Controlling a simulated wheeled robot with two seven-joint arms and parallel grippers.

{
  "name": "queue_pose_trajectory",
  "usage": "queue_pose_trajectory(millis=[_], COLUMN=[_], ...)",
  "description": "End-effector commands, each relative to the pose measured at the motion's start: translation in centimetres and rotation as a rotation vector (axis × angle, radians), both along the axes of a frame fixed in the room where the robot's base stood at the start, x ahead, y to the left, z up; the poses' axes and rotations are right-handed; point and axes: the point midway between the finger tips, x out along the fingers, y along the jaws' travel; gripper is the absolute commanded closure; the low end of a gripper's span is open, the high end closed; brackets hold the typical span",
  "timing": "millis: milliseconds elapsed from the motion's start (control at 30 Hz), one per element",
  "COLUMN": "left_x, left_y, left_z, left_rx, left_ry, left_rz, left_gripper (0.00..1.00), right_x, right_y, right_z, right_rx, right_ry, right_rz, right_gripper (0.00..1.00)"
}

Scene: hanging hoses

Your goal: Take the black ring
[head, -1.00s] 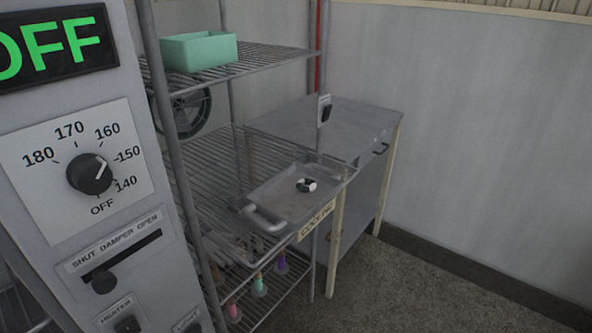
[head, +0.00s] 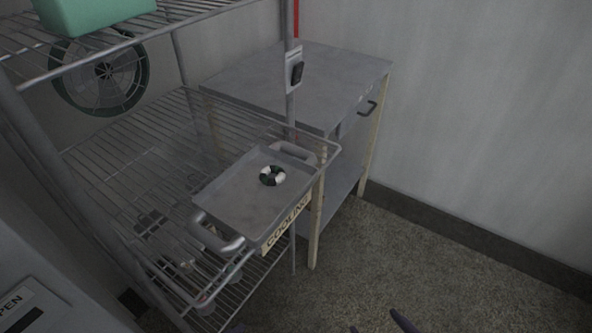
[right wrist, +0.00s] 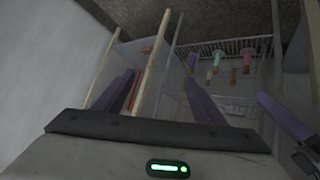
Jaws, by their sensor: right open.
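The black ring (head: 272,176), patterned with white sections, lies flat on a grey metal tray (head: 235,200) with a handle at each end. My right gripper (head: 378,325) shows only as purple fingertips at the bottom edge of the head view. In the right wrist view its two purple fingers (right wrist: 160,98) stand apart with nothing between them, so it is open and well short of the ring.
The tray rests at the end of a wire rack (head: 140,150), above a "COOLING" label (head: 287,222). A grey cabinet (head: 300,85) stands behind. A green bin (head: 90,12) sits on the upper shelf. Coloured hose pieces (right wrist: 217,60) are in the rack. Floor to the right is clear.

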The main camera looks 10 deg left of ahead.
Motion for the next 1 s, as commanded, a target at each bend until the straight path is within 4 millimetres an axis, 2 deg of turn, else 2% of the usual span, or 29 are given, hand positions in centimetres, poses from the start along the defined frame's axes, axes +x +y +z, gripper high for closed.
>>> queue_pose_trajectory(millis=[33,100,200,400,500,633,800,900,1000], left_x=[-0.6,-1.0,-1.4,-1.2,-1.1,-0.6,0.0,0.1,0.0], left_y=[-0.1,-0.1,-0.2,-0.5,-0.6,-0.6,-0.6,-0.6,-0.6], left_z=[-1.7,-3.0,-4.5,-6.3,-6.0,-5.6,-5.5,-5.5,-5.6], left_rx=[0.001,0.002,0.003,0.000,-0.001,-0.003,-0.004,-0.003,-0.003], left_ry=[0.014,0.026,0.033,0.029,0.024,0.011,0.000,-0.002,0.000], left_rz=[-0.002,-0.004,-0.007,-0.009,-0.010,-0.011,-0.010,-0.010,-0.010], left_gripper=[0.62,0.62,0.62,0.62,0.62,0.62,0.62,0.62,0.62], right_x=[3.0,5.7,8.0,9.0,9.4,10.0,10.7,11.0,11.8], right_y=[2.5,5.7,9.7,14.9,17.1,19.6,20.9,21.3,22.0], right_z=[2.0,5.3,10.1,18.0,20.6,23.0,24.4,24.6,24.2], right_rx=[-0.071,-0.212,-0.452,-1.039,-1.319,-1.685,-2.047,-2.146,-2.176], right_ry=[-0.089,-0.206,-0.387,-0.751,-0.928,-1.134,-1.278,-1.307,-1.317], right_rz=[0.126,0.323,0.601,1.102,1.290,1.486,1.644,1.685,1.698], right_gripper=[0.36,0.36,0.36,0.36,0.36,0.36,0.36,0.36,0.36])
